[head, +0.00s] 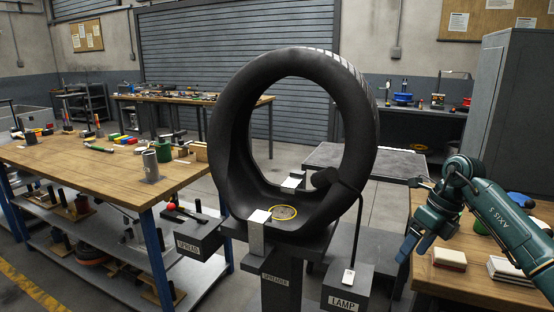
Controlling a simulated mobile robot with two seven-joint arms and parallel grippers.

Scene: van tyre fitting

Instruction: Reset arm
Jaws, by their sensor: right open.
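My right arm comes in from the right edge, bent at the wrist. Its teal gripper (413,252) points down with its jaws open and nothing visible between them. It is in front of the right workbench, to the right of the tyre and apart from it. A large black tyre (228,125) stands upright on the spreader stand (283,284). A yellow ring mark (283,212) shows on the tyre's inner surface at the bottom. My left gripper is not in the picture.
A red-knobbed lever stands on the SPREAD box (201,242). The LAMP box (346,288) with a switch is right of the stand. A wooden bench (85,165) with tools is at left. A grey cabinet (510,100) stands behind my right arm.

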